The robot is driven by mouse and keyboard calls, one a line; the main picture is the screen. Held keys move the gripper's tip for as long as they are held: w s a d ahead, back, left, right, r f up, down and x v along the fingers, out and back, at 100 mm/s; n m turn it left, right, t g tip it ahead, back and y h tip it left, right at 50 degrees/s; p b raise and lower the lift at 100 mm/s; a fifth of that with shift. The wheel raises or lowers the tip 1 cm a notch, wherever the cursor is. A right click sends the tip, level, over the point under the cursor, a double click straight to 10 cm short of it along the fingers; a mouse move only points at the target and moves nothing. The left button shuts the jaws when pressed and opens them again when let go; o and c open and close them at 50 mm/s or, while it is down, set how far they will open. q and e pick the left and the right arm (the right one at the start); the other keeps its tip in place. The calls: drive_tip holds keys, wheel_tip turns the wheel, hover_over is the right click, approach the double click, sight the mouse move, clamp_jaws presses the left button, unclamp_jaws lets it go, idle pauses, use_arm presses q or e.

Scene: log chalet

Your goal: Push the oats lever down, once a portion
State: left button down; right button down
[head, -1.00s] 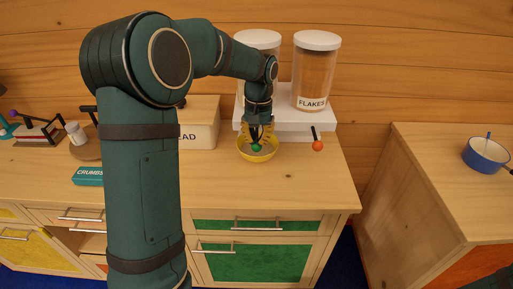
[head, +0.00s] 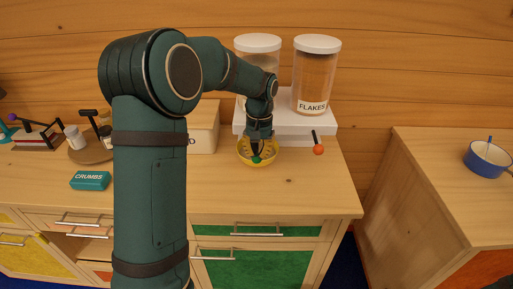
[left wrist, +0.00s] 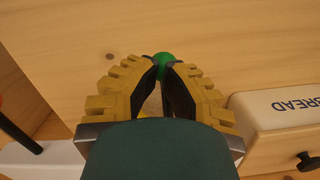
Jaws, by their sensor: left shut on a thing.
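The lever's rod is hidden by the gripper. A clear jar with a white lid (head: 258,43) stands behind; my arm hides its lower part and label. My right gripper is not in view.
The FLAKES jar (head: 315,75) stands to the right on the white dispenser base (head: 318,122); its orange-knobbed lever (head: 319,149) sticks out. The bread box (head: 203,130) is to the left, with the CRUMBS box (head: 90,180) farther left. Counter in front is clear.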

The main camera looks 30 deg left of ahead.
use_arm(q)
drive_tip(key=shift+w+a+r+p, duration=0.15)
drive_tip(key=shift+w+r+p, duration=0.15)
drive_tip(key=shift+w, duration=0.3)
drive_tip(key=shift+w+a+r+p, duration=0.15)
drive_tip(key=shift+w+p, duration=0.25)
drive_tip(key=shift+w, duration=0.15)
drive_tip(key=shift+r, duration=0.1)
wheel_tip(320, 180, up, 12)
drive_tip(key=w, duration=0.1)
drive_tip(key=shift+a, duration=0.15)
idle(0.7)
